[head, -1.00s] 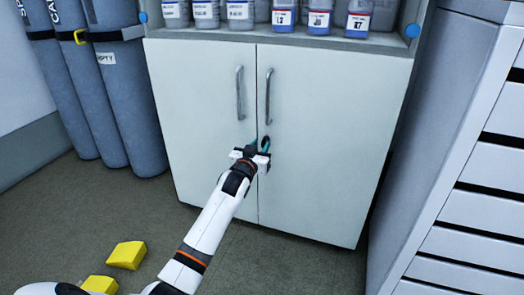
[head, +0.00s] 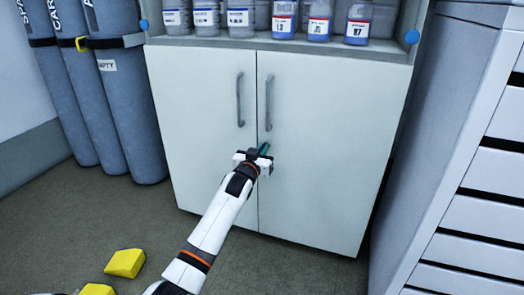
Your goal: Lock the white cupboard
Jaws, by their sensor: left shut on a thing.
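The white cupboard (head: 312,190) stands ahead with both doors closed. Each door has a vertical metal handle, the left one (head: 239,100) and the right one (head: 269,103), beside the middle seam. My left gripper (head: 262,151) is at the seam just below the handles, shut on a small teal thing (head: 265,148) that looks like a key. The gripper hides most of it and the lock area, so I cannot tell whether it sits in a lock. My right gripper is not in view.
Several labelled bottles (head: 284,22) stand on the open shelf above the doors. Grey gas cylinders (head: 125,100) are strapped at the left. A grey drawer unit (head: 490,190) stands close on the right. Yellow blocks (head: 125,263) lie on the floor at lower left.

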